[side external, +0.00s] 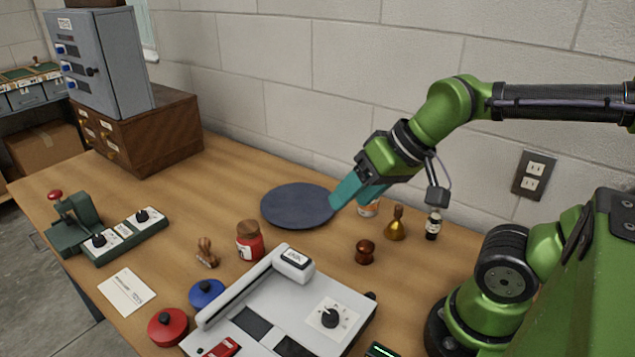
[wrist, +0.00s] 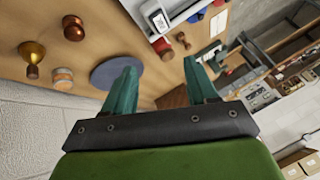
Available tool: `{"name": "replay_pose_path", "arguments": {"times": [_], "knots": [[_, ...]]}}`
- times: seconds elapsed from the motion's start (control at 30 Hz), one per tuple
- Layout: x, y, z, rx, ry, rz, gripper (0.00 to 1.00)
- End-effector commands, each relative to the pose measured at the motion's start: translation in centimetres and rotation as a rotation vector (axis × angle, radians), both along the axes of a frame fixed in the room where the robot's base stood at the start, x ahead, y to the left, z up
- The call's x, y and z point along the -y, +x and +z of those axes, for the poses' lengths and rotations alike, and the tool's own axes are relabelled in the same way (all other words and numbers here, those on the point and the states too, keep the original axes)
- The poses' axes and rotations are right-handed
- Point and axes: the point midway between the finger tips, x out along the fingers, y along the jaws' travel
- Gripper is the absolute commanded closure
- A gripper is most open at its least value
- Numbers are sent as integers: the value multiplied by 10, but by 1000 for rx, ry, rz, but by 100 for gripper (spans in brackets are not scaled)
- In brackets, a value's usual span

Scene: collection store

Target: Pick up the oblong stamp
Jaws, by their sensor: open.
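The oblong stamp appears to be the small brown wooden stamp with a knobbed handle (side external: 207,252), on the table left of the red jar (side external: 249,241). In the wrist view a small brown shape beside the jar seems to be this stamp (wrist: 183,40); its details are too small to tell. My gripper (side external: 346,192) is raised near the right edge of the dark round mat (side external: 297,205), away from the stamp. In the wrist view its teal fingers (wrist: 160,68) are spread apart with nothing between them.
A round brown wooden piece (side external: 365,252), a brass-coloured piece (side external: 396,224) and a dark bottle (side external: 433,225) stand at right. The white press (side external: 270,320) fills the front. Blue (side external: 206,293) and red (side external: 166,328) round tins stand beside it. The wall is close behind.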

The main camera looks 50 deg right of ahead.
Motion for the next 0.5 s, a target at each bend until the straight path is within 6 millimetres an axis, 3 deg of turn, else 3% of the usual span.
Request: {"name": "replay_pose_path", "arguments": {"times": [0.17,0.5], "knots": [[-22,30,-17,-126,-5,98,43],[-73,143,-65,-252,-180,235,43]]}}
